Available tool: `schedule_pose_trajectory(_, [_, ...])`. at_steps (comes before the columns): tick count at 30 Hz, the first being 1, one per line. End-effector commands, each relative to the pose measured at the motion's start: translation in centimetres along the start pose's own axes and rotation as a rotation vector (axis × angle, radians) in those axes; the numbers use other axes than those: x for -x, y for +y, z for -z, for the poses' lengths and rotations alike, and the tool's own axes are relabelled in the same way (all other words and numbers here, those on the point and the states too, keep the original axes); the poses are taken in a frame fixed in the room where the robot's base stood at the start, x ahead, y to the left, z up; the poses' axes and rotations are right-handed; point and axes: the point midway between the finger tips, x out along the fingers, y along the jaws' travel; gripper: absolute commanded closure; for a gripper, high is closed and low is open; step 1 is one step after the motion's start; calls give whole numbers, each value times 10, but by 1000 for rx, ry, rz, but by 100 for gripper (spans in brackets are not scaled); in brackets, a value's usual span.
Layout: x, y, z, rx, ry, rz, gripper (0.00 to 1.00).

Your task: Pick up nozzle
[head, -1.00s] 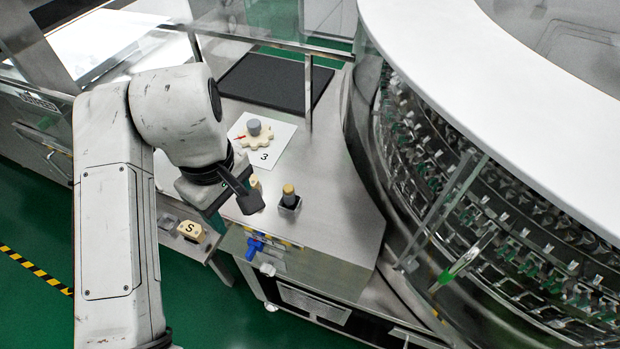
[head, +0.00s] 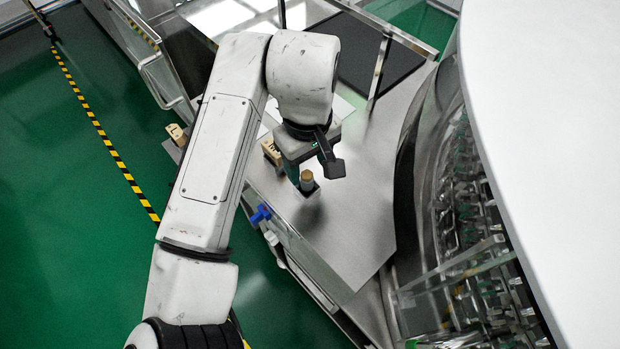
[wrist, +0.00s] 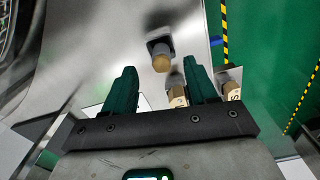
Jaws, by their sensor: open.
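The nozzle, as I take it, is a small upright piece with a round tan top (head: 307,177) in a dark square holder on the steel table. It also shows in the wrist view (wrist: 160,63), in line with the gap between the fingers, just beyond their tips. My gripper (head: 316,172) is open and empty, close to the nozzle in the head view. In the wrist view my gripper (wrist: 162,78) has its two green fingers spread apart. The head view hides part of the nozzle's lower body behind my gripper.
A tan block (head: 271,152) stands close left of my gripper. A blue fitting (head: 260,214) is at the table's front edge. The rotary washer (head: 462,200) bounds the right. The table's front right is bare.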

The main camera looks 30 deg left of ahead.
Motion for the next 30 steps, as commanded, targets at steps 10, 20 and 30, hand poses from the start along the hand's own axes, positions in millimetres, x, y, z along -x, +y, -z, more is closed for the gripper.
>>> schedule_pose_trajectory(10, [-35, -1, 4, 1, -2, 3, 43])
schedule_pose_trajectory(20, [-57, 0, 4, -1, 1, 0, 43])
schedule_pose_trajectory(30, [-57, 0, 4, -1, 0, 1, 65])
